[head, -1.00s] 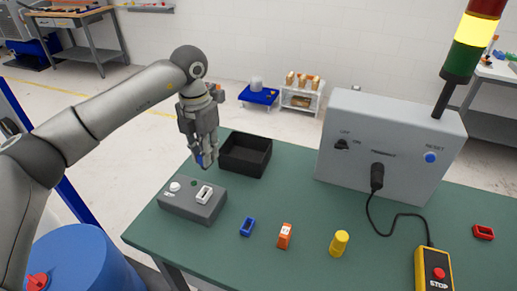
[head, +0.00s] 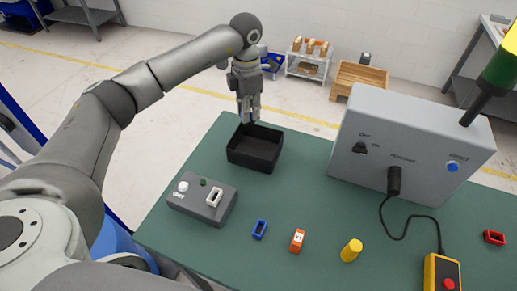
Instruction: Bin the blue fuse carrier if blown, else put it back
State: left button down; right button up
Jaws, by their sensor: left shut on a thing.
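My left gripper (head: 249,118) is shut on the blue fuse carrier (head: 251,124), of which only a small dark blue part shows between the fingers. It hangs over the back left part of the open black bin (head: 242,159). The bin looks empty where I can see inside. A small blue frame (head: 259,230) with an open middle lies on the green table. A grey tester box (head: 196,211) with a white slot, a white knob and a dark green lamp sits at the left; its slot looks empty. My right gripper is out of view.
A large grey control box (head: 400,150) with a cable to a yellow stop pendant (head: 441,272) fills the back right. The table's middle is clear.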

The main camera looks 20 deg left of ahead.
pick_arm(q)
notch_tip(320, 180, down, 4)
jog(key=shift+r+b, duration=0.2)
jog(key=shift+b, duration=0.55)
jog(key=c, duration=1.3)
grip_release()
jog(key=shift+r, duration=0.3)
notch_tip(320, 180, up, 12)
jog(key=shift+a+f, duration=0.1)
jog(key=shift+f, duration=0.15)
